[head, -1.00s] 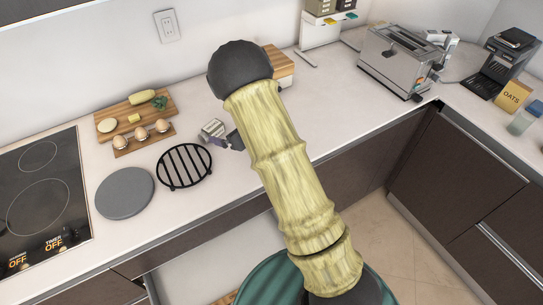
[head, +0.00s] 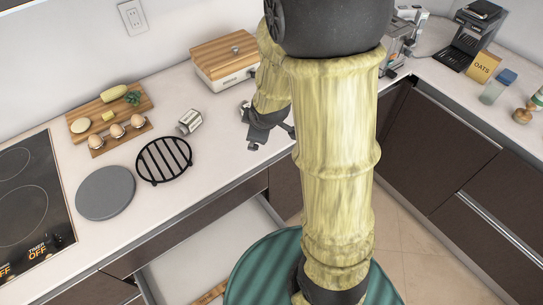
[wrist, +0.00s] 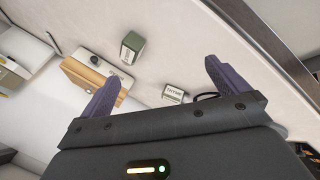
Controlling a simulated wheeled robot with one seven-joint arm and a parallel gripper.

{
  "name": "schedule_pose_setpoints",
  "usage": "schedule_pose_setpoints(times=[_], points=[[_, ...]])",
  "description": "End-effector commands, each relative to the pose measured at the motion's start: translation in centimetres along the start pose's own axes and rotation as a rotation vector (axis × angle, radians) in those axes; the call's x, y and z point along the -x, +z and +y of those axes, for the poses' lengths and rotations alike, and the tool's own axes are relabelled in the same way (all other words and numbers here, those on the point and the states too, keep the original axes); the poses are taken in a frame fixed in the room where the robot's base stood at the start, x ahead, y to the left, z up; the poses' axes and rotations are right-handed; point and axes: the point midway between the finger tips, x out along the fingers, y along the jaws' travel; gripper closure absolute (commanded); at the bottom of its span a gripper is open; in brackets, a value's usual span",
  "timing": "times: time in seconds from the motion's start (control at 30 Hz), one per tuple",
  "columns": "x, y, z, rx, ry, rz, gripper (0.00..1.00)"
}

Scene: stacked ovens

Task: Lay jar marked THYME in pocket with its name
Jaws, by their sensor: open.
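A small jar (head: 190,121) with a pale label lies on the counter just behind the black rack. In the wrist view its label (wrist: 173,93) appears to read THYME. A second jar (head: 244,107) is mostly hidden behind my gripper; in the wrist view it shows a green label (wrist: 132,46) too small to read. My gripper (head: 272,145) is over the counter's front part, to the right of the THYME jar. Its purple fingers (wrist: 160,78) are spread and empty, apart from both jars. No pocket with a readable name shows.
A black round rack (head: 164,160), a grey disc (head: 105,193) and a wooden board with eggs (head: 108,116) stand left. A wooden-lidded appliance (head: 224,59) is behind. An open white drawer (head: 190,248) is below the counter; a wooden piece (head: 210,294) there is mostly hidden.

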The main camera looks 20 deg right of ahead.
Motion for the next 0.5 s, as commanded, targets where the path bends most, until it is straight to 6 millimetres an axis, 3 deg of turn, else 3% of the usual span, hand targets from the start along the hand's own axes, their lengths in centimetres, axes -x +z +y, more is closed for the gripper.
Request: schedule_pose_setpoints(times=[0.3,0.5], points=[[6.5,3.5,-6.1,-0.77,-0.153,-0.208,0.0],[8.5,4.4,-8.4,-1.005,-0.187,-0.298,0.0]])
